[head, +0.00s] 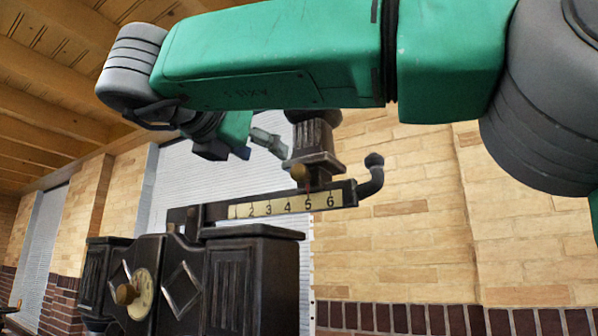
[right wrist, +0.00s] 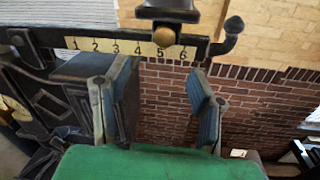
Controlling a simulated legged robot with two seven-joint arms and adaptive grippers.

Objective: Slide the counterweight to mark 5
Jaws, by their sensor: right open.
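The counterweight (head: 313,142) is a dark, ornate block with a brass knob (head: 299,173) low on its front. It sits on the scale beam (head: 343,195), which has a cream strip (head: 262,209) numbered 1 to 6. Its small red pointer is at the 5 mark. My right gripper (head: 250,148) is open and empty, just left of the counterweight in the head view. In the right wrist view its two fingers (right wrist: 164,88) stand apart below the beam, with nothing between them. My left gripper is not in view.
The dark press body (head: 250,275) with a round dial (head: 141,293) stands below the beam at left. The beam ends in an upturned hook with a ball (head: 374,160). A brick wall (head: 420,240) is behind. The space right of the hook looks free.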

